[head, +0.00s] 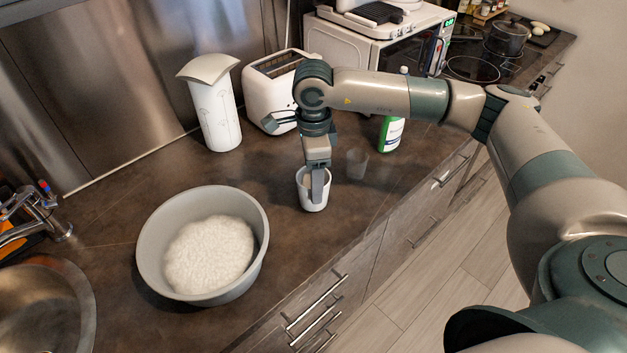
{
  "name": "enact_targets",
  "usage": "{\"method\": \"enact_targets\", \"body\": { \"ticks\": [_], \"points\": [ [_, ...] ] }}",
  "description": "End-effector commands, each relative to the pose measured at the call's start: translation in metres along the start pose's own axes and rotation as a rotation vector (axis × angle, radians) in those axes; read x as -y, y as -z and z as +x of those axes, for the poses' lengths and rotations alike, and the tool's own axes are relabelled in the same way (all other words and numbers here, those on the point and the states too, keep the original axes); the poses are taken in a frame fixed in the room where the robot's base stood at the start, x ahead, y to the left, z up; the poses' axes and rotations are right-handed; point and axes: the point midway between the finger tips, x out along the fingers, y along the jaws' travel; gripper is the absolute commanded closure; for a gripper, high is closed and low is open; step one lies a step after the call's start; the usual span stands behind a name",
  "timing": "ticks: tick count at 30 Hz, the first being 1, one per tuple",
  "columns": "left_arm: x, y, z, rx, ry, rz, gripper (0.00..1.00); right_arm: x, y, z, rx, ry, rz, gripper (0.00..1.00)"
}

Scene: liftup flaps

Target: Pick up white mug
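The white mug (312,207) stands upright on the dark countertop (300,240), right of the large grey bowl. My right gripper (316,184) points straight down at the mug from above. One grey finger reaches down at the mug's mouth, overlapping its rim and front wall. The other finger is not clearly visible, so I cannot tell whether the fingers are closed on the wall. My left gripper is not in view.
A grey bowl (152,245) with white contents stands left of the mug. A clear glass (357,164) and a green-white bottle (391,134) stand to the right. The counter edge is in front.

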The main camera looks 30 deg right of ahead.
Motion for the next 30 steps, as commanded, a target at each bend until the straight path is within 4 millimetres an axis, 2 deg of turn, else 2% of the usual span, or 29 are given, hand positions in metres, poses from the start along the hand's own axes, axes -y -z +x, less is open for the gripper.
{"method": "enact_targets", "body": {
  "ticks": [5,7,10,21,30],
  "points": [
    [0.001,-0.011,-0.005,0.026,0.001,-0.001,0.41,0.001,-0.001,-0.017,0.003,0.002,0.0,0.68],
    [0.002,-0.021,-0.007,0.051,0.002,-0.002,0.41,0.001,0.0,-0.027,0.002,0.003,0.0,0.68],
    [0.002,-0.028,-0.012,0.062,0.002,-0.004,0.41,0.001,-0.001,-0.044,0.002,0.003,0.0,0.68],
    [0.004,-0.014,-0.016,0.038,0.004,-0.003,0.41,-0.043,0.058,-0.082,-0.001,0.003,0.002,0.68],
    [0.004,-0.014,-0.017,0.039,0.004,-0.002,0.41,-0.067,0.087,-0.104,0.0,0.002,0.001,0.68]
  ]
}}
